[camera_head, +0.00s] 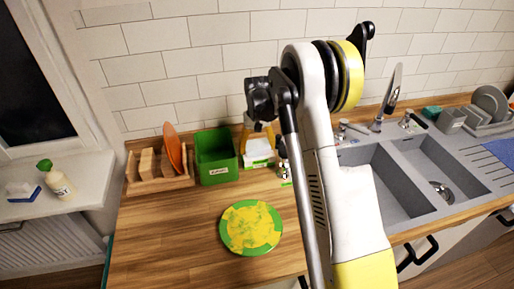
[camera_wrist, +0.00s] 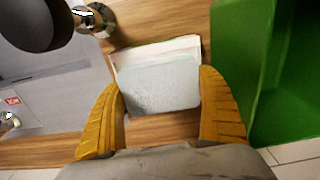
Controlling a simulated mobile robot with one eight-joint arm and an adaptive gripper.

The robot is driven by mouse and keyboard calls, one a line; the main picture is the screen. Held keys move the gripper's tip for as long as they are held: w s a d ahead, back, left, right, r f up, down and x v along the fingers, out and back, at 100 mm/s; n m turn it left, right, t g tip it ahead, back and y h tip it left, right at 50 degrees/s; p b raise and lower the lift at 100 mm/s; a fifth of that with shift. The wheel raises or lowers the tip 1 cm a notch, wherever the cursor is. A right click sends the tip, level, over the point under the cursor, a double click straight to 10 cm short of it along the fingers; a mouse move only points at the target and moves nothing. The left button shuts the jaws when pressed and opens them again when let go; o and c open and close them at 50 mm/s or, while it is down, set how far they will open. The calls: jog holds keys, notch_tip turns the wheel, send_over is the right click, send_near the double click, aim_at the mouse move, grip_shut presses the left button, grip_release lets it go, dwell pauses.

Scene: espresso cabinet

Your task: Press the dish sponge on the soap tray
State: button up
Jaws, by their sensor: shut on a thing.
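My gripper (camera_wrist: 162,105) has its yellow fingers on either side of a pale blue-grey block, the dish sponge (camera_wrist: 160,88). It is shut on the sponge. In the head view the sponge (camera_head: 258,147) shows white between the fingers, low over the counter beside the green box. A white tray (camera_wrist: 128,60), which looks like the soap tray, shows under and beyond the sponge in the wrist view, with a thin green strip near its edge. The sponge covers most of the tray. Whether the sponge touches it, I cannot tell.
The green box (camera_head: 216,157) stands close on the left in the head view. A chrome fitting (camera_wrist: 98,20) with a dark round top is near the tray, towards the grey sink (camera_head: 385,180). A green-yellow round mat (camera_head: 251,227) lies in front. A wooden rack (camera_head: 158,175) stands further left.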

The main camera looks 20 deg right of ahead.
aim_at(257, 145)
jog(key=shift+f, duration=0.35)
jog(key=shift+r, duration=0.1)
dwell(0.9)
jog(key=shift+r+p, duration=1.55)
jog(key=shift+r, duration=1.9)
